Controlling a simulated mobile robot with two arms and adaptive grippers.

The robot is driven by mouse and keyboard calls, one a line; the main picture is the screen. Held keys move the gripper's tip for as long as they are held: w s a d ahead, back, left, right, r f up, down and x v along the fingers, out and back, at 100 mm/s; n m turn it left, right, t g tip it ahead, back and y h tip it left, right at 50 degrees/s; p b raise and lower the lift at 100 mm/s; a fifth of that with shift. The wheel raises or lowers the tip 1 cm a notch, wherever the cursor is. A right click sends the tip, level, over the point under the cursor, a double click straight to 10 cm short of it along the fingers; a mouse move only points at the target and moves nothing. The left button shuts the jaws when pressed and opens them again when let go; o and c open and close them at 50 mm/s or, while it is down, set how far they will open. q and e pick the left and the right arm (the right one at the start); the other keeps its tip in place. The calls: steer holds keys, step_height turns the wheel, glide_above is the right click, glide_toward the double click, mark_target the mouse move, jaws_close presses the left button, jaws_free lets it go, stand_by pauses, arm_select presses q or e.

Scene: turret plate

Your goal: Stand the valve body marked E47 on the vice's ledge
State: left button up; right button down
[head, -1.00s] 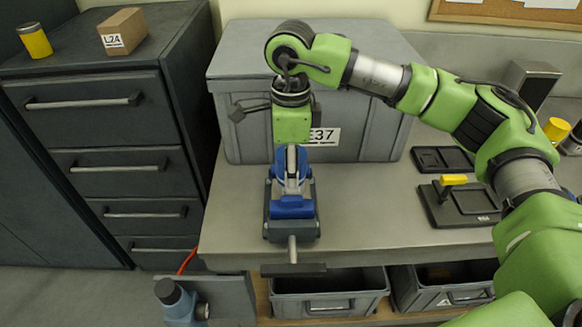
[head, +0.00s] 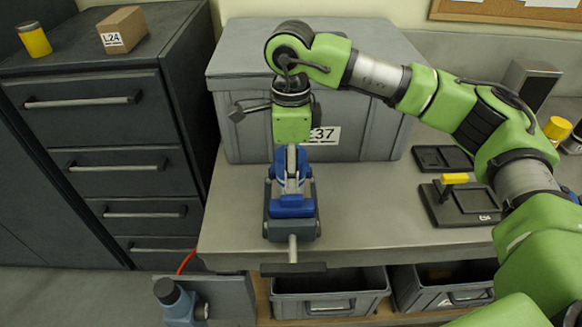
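The blue vice (head: 292,206) stands on the workbench near its front edge, its handle pointing towards me. My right arm reaches in from the right. Its wrist hangs over the back of the vice, and my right gripper (head: 277,111) is mostly hidden behind it. Dark parts stick out to the left and right of the wrist, but the fingertips cannot be made out. A green block below the wrist covers the back of the vice and its ledge. I see no marking E47 anywhere, and cannot pick out the valve body. My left gripper is not in view.
A large grey bin (head: 367,90) with a partly covered label ending in 37 stands close behind the vice. Dark drawers (head: 85,110) stand left of the workbench. A black fixture with a yellow handle (head: 454,178) lies to the right. The bench between it and the vice is clear.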

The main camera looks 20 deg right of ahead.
steer(key=shift+f+b, duration=0.3)
steer(key=shift+b, duration=0.1)
stand_by(0.3)
steer(key=c, duration=1.1)
jaws_free()
step_height(320, 180, up, 12)
steer(key=shift+r, duration=0.1)
